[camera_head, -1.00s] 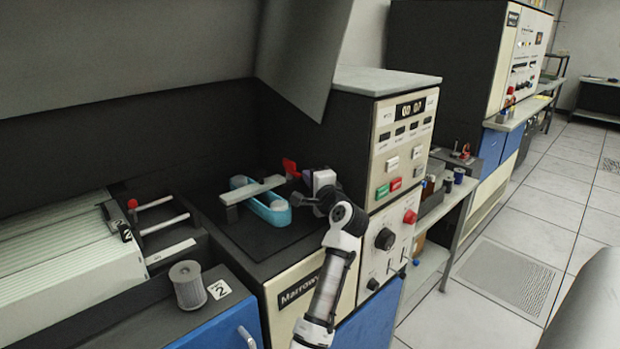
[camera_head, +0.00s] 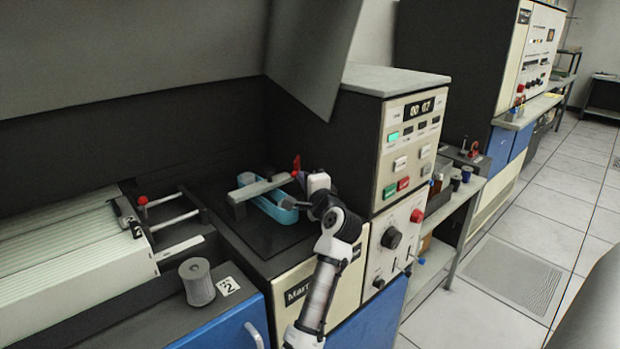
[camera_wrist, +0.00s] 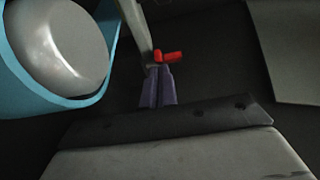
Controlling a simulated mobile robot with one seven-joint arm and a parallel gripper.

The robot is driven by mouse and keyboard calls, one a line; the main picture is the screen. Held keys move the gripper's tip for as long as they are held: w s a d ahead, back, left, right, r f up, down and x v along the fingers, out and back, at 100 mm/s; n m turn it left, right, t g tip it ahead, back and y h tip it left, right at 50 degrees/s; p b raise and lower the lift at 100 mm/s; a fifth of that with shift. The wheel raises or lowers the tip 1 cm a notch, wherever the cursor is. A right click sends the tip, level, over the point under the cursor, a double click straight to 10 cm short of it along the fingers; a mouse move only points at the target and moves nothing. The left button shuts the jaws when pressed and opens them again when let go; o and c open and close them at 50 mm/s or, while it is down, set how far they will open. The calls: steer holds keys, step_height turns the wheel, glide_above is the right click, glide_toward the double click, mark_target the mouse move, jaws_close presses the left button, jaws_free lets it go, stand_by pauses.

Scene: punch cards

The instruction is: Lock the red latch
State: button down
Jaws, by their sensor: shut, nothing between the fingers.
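The red latch (camera_head: 297,164) stands at the right end of a grey bar (camera_head: 260,187), and its red part points up in the head view. The bar lies across a light-blue oval holder (camera_head: 284,215). In the wrist view the red latch (camera_wrist: 168,57) shows just beyond my fingertips, beside the end of the bar (camera_wrist: 136,25). My gripper (camera_wrist: 159,71) is shut, with its two purple fingers together and nothing visible between them. Its tips are at or very near the latch; I cannot tell whether they touch. In the head view my wrist partly hides the fingers.
A control panel (camera_head: 408,150) with buttons and a lit green light stands right of my gripper. A dark overhanging hood (camera_head: 318,50) is above. A grey cylinder (camera_head: 197,282) and a card tray (camera_head: 75,250) are at left. The dark deck around the holder is mostly bare.

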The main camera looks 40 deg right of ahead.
steer(key=shift+w+a, duration=0.2)
steer(key=shift+a, duration=0.4)
stand_by(0.4)
steer(key=b+v, duration=0.3)
steer(key=v, duration=1)
steer(key=shift+s+a, duration=0.1)
steer(key=shift+s, duration=0.25)
steer(key=shift+f, duration=0.1)
